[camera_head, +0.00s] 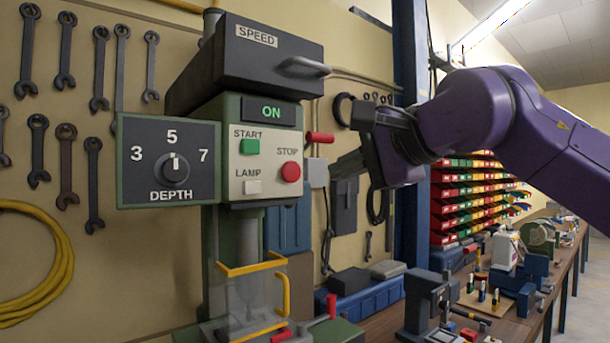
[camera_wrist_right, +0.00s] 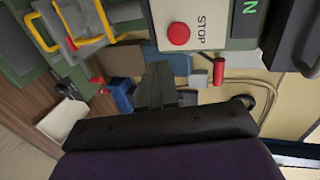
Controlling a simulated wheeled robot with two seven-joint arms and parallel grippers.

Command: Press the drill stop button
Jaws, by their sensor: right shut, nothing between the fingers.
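The drill stands at the centre left of the head view. Its red round stop button (camera_head: 291,172) sits on a white panel under the word STOP, right of the green start button (camera_head: 250,146) and the lamp switch (camera_head: 252,187). A display above reads ON. My right gripper (camera_head: 338,168) is shut and empty, to the right of the stop button and apart from it. In the right wrist view the stop button (camera_wrist_right: 179,33) lies above the shut fingertips (camera_wrist_right: 158,68), with a gap between them. My left gripper is not in view.
A depth dial (camera_head: 174,168) and a grey speed cover (camera_head: 246,56) with a handle adjoin the panel. A red-tipped lever (camera_head: 320,137) sticks out right of the panel. A yellow-framed guard (camera_head: 252,268) is below. Wrenches hang on the wall; a cluttered bench runs right.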

